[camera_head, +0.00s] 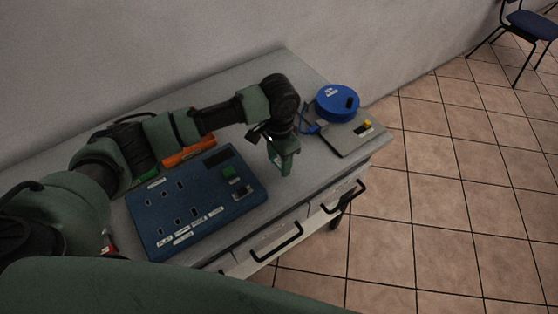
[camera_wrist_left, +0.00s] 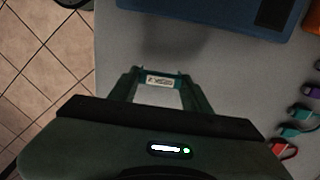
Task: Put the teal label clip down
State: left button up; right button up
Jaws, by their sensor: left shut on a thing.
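My left gripper (camera_head: 284,160) hangs above the bare strip of the grey table between the blue socket panel and the blue reel. In the left wrist view its fingers (camera_wrist_left: 160,82) are shut on the teal label clip (camera_wrist_left: 159,74), which carries a small white label with print. Grey table shows below the clip; the exact height is hard to tell. In the head view the clip is small and blends with the green gripper. My right gripper is not in view.
The blue socket panel (camera_head: 180,216) lies left of the gripper, with an orange block (camera_head: 190,152) behind it. In the wrist view, red (camera_wrist_left: 283,150), teal (camera_wrist_left: 298,131) and purple (camera_wrist_left: 312,90) pieces lie at right.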

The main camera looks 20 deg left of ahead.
aim_at(279, 162)
pick_arm(q)
jog(key=shift+f, duration=0.5)
jog(key=o, duration=1.4)
jog(key=shift+f, duration=0.1)
notch_tip(279, 162, up, 12)
jog(key=b, duration=0.1)
